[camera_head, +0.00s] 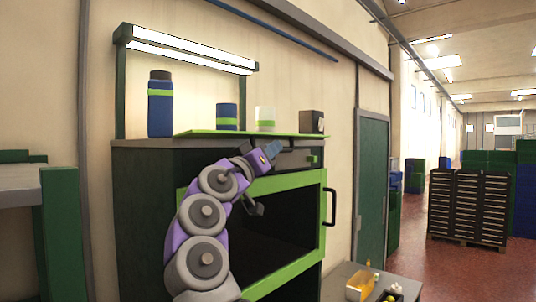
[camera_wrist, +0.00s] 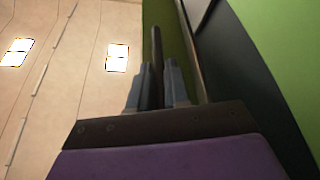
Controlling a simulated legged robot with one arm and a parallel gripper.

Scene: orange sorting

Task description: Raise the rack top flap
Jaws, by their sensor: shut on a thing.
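The rack (camera_head: 146,215) is a dark cabinet with a green-framed front. A thin green flap (camera_head: 225,134) lies nearly level along its top edge, seen almost edge-on. My gripper (camera_head: 272,150) is at the flap's underside, right of its middle. In the wrist view, my gripper's fingers (camera_wrist: 158,88) are closed around a dark bar (camera_wrist: 157,50) that looks like the flap's handle. A green surface (camera_wrist: 180,45) shows behind the bar. The exact contact is hidden in the head view.
A blue bottle (camera_head: 160,106), a blue cup (camera_head: 227,117), a pale jar (camera_head: 265,118) and a dark box (camera_head: 311,121) stand behind the flap. A black handle (camera_head: 330,207) sticks out at the front's right. A yellow-and-grey tray (camera_head: 360,283) is low at right.

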